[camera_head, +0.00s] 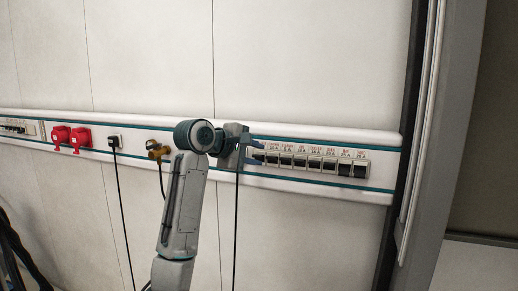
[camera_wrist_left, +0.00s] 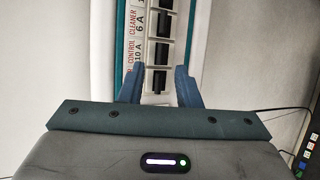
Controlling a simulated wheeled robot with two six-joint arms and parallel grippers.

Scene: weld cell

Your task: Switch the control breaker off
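A row of breakers with dark toggles (camera_head: 315,163) sits in the wall rail in the head view. My left gripper (camera_head: 262,152) is at the left end of this row. In the left wrist view, the CONTROL 10 A label (camera_wrist_left: 134,58) shows just beyond the left fingertip, below the CLEANER 6 A label. My left gripper (camera_wrist_left: 160,72) is open there, its two blue fingers apart on either side of a dark toggle (camera_wrist_left: 156,80). The fingers partly cover this end of the row. I cannot tell whether they touch the toggle. My right gripper is not in view.
Two red sockets (camera_head: 70,138), a black plug (camera_head: 114,141) with a hanging cable and a yellow-brown connector (camera_head: 156,150) sit on the rail to the left. A dark door frame (camera_head: 420,150) stands at right. The wall above the rail is clear.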

